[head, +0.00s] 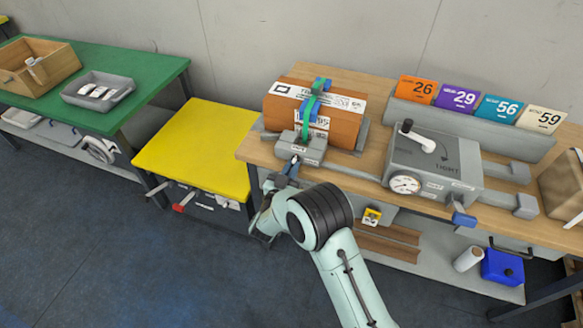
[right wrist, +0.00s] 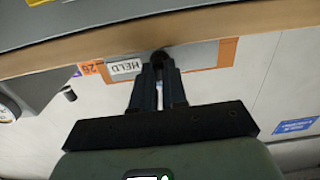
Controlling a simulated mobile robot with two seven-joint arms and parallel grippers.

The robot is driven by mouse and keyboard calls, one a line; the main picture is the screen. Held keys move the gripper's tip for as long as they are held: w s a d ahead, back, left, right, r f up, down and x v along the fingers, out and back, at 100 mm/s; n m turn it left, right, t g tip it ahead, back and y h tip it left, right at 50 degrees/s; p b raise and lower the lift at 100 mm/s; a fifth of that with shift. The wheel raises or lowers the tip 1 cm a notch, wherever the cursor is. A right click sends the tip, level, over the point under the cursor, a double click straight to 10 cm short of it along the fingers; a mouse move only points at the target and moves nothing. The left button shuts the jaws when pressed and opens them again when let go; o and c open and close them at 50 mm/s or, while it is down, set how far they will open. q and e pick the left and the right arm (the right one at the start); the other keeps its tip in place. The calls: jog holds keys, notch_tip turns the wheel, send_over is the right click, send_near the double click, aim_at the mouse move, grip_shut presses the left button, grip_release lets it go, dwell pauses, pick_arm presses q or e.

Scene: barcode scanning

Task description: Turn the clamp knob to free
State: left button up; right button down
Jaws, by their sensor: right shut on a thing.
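The grey clamp block (head: 303,150) sits on the wooden table in front of a brown bundle (head: 338,128) wrapped with white labels and a green-and-blue strap. My right gripper (head: 291,167) reaches the front of the block from below. In the right wrist view my gripper (right wrist: 160,72) is shut on the dark clamp knob (right wrist: 160,55), which the fingers partly hide. A white label (right wrist: 125,67) beside the knob reads HELD, upside down in that view. My left gripper is not in view.
A grey machine (head: 432,160) with a crank and dial stands to the right, before a rack of numbered cards (head: 475,116). A low yellow table (head: 197,150) and a green table (head: 135,72) with a wooden box (head: 38,68) and grey tray (head: 97,91) stand left.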

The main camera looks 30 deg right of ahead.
jog(key=shift+f, duration=0.1)
jog(key=c, duration=1.4)
grip_release()
jog(key=shift+c, duration=0.2)
jog(key=v, duration=1.3)
jog(key=shift+s+a, duration=0.2)
